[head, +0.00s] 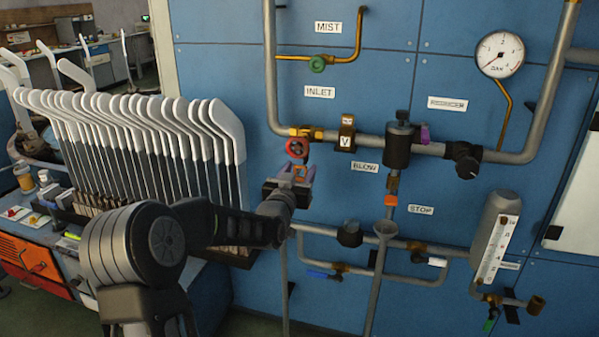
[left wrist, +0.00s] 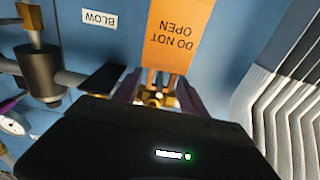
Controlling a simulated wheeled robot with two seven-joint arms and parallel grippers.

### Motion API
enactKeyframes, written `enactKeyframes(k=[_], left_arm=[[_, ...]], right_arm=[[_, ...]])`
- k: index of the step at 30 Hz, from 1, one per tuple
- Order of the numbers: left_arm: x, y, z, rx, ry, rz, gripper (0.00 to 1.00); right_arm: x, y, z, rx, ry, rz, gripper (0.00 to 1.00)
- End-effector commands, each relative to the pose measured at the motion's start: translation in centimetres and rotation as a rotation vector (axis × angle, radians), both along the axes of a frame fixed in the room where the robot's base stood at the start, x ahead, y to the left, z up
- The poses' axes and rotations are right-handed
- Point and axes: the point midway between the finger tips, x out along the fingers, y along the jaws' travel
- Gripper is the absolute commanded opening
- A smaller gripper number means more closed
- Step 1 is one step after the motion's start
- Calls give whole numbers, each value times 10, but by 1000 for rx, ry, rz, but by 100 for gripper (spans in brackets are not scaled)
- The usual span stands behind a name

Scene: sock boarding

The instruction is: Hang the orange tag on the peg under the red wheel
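The red wheel (head: 297,148) sits on a brass valve at the left bend of the grey pipe. My left gripper (head: 297,174) is just below it, its two purple fingers apart with orange between them. In the left wrist view, the orange tag (left wrist: 178,38) reads "DO NOT OPEN" upside down. Its narrow end lies between the fingertips of my left gripper (left wrist: 160,88), where some brass also shows. I cannot tell whether the fingers press on the tag's edges or stand clear. The peg is not clearly visible. My right gripper is out of view.
Grey pipes with gauges and valves run over the blue panel (head: 230,55). A black regulator (head: 397,145) stands to the right. A rack of several white-topped sock boards (head: 225,130) stands close on the left. Another small orange piece (head: 391,200) is below the regulator.

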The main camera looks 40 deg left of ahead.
Motion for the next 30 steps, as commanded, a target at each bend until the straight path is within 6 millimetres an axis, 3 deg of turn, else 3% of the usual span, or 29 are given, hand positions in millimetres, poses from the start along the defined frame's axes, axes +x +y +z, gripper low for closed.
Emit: enactKeyframes(k=[3, 14, 24, 30], left_arm=[[0, 0, 0, 0, 0, 0, 59], [-6, -2, -1, 1, 1, 0, 59], [-54, -19, -3, 1, 0, 0, 59], [-72, -25, -4, 0, -1, 0, 59]], right_arm=[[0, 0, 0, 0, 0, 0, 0], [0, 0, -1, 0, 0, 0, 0], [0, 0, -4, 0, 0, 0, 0], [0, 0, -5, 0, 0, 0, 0]])
